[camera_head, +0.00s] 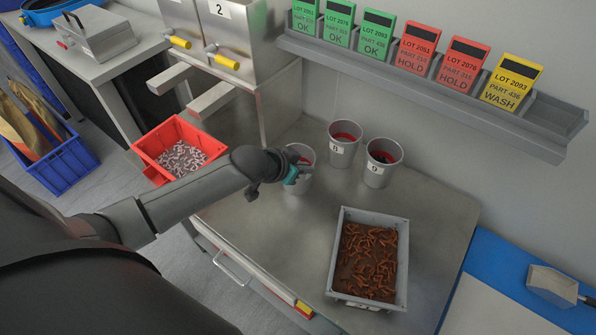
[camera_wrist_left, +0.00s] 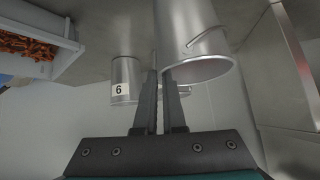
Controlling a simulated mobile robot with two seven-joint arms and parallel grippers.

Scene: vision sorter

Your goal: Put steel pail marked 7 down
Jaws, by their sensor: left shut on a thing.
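My left gripper (camera_head: 296,175) is shut at the near side of a steel pail (camera_head: 303,155) over the grey bench top. This pail has red contents, and no number shows on it. In the left wrist view the fingers (camera_wrist_left: 163,75) are close together at the rim of the large steel pail (camera_wrist_left: 190,30). I cannot tell whether its base touches the bench. A pail marked 8 (camera_head: 344,150) and a pail marked 9 (camera_head: 378,177) stand upright to its right. In the wrist view a smaller pail (camera_wrist_left: 126,75) shows a label that reads like 6. My right gripper is not in view.
A grey tray of rusty pieces (camera_head: 337,265) lies to the right on the bench. A red bin (camera_head: 160,135) of pale pieces is at the left. A card rail (camera_head: 420,85) runs along the wall behind. Bare bench (camera_head: 275,240) lies in front of the pails.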

